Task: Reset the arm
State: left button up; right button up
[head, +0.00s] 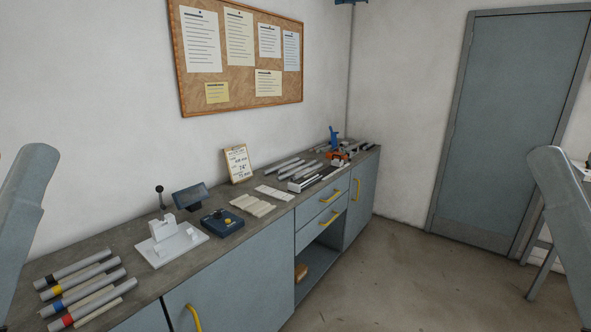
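Neither of my grippers shows in the head view. A grey-blue link of my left arm (27,215) stands at the left edge, and a similar link of my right arm (562,215) stands at the right edge. Both links run out of the picture, so the gripper ends are hidden. Nothing is seen held.
A long workbench (115,238) runs along the wall. On it are several colour-banded tubes (84,290), a white jig (172,243), a dark blue device (221,222), pale strips (252,205) and metal bars (310,180). Open floor (390,280) lies before a closed door (510,130).

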notch_tip(320, 180, up, 37)
jog(key=p, duration=3.4)
notch_tip(320, 180, down, 61)
jog(key=b, duration=6.1)
jog(key=shift+r, duration=0.1)
